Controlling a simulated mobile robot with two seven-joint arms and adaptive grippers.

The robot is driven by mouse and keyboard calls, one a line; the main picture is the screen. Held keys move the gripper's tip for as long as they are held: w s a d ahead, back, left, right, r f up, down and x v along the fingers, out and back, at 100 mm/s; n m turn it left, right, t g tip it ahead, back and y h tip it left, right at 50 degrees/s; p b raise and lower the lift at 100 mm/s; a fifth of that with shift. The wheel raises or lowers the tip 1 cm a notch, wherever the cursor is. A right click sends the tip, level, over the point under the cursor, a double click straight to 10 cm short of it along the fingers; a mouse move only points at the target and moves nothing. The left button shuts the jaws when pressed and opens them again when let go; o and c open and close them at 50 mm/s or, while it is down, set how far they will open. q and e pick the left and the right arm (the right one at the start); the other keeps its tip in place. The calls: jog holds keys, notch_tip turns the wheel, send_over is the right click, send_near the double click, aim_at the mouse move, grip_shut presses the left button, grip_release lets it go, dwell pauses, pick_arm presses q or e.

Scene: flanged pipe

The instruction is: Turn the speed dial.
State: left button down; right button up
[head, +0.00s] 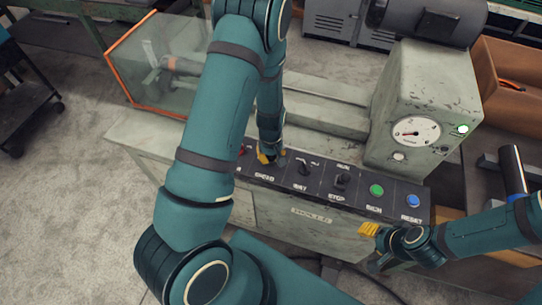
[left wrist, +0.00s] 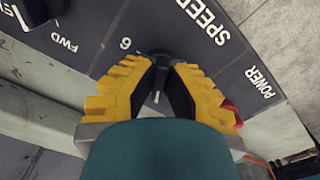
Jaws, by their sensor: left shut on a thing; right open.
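The speed dial (left wrist: 158,57) is a black knob on the dark control panel (left wrist: 98,32), beside the printed word SPEED and a 6. In the left wrist view, the yellow fingers of my left gripper (left wrist: 160,70) are closed around it, one on each side. In the head view my left gripper (head: 269,158) reaches down to the panel above the SPEED label, and the dial is mostly hidden behind it. My right gripper (head: 370,230) has yellow fingertips and is in front of the machine, below the panel, empty and open.
Right of the dial are a lever switch (head: 304,169), a black knob (head: 341,181), a green button (head: 376,190) and a blue button (head: 413,201). A red control (left wrist: 231,112) sits near the POWER label. A gauge (head: 415,132) is on the grey housing behind.

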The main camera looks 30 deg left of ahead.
aim_at(271, 157)
pick_arm(q)
jog(key=c, duration=1)
grip_release()
notch_tip(271, 157, up, 12)
